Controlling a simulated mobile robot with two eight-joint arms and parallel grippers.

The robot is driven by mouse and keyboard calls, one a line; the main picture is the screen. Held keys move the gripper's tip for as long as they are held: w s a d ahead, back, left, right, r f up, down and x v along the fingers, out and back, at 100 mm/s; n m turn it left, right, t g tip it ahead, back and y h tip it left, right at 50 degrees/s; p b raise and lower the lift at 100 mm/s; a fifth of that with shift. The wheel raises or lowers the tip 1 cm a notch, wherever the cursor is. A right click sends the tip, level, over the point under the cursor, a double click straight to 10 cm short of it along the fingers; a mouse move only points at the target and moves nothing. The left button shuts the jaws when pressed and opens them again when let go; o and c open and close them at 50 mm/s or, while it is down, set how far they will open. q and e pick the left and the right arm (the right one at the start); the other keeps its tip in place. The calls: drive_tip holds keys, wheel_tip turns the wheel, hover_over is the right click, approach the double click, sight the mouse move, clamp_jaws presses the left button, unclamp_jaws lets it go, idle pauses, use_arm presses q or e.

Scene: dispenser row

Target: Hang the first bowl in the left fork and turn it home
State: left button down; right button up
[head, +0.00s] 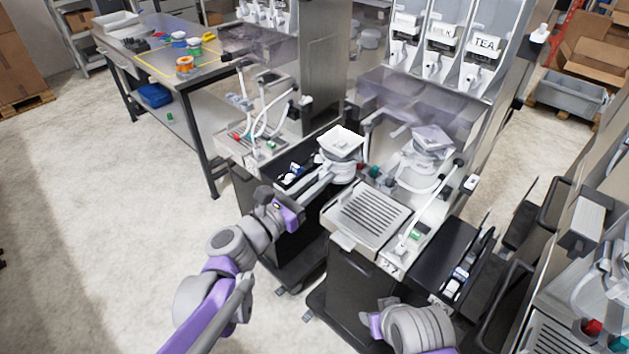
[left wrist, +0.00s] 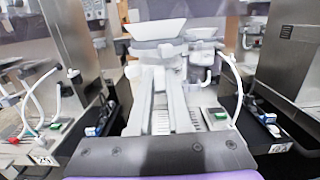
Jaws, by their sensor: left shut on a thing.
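My left gripper (head: 328,174) reaches up from the lower left, shut on the first bowl (head: 342,142), a white, square-rimmed bowl on a light grey body. The bowl looks roughly upright, in front of the machine and above its left side. In the left wrist view the bowl (left wrist: 158,30) stands beyond the long pale fingers (left wrist: 165,112). A second white square bowl (head: 433,138) on a grey body sits to the right, partly behind a clear panel. The forks are not clearly visible, and I cannot tell whether the held bowl touches one. The jaws of my right arm are not in view.
A slotted drip tray (head: 368,214) lies below the bowls. Tall dispensers, one marked TEA (head: 484,44), stand above a clear panel. A machine with white hoses (head: 262,118) is at the left. A workbench (head: 160,50) stands at the back left. The floor at left is clear.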

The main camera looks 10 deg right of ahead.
use_arm(q)
drive_tip(key=shift+f+x, duration=0.15)
drive_tip(key=shift+x, duration=1.75)
drive_tip(key=shift+f+x, duration=0.15)
drive_tip(key=shift+x, duration=1.75)
drive_tip(key=shift+w+d, duration=0.1)
drive_tip(key=shift+w, duration=0.05)
drive_tip(key=shift+x, duration=1.85)
drive_tip(key=shift+w+d+f, duration=0.1)
drive_tip(key=shift+d+f, duration=0.05)
drive_tip(key=shift+f, duration=0.05)
drive_tip(key=shift+x, duration=1.3)
drive_tip(key=shift+w+d+f, duration=0.1)
drive_tip(key=shift+f, duration=0.05)
drive_tip(key=shift+x, duration=1.35)
drive_tip(key=shift+d+f, duration=0.1)
drive_tip(key=shift+f, duration=0.1)
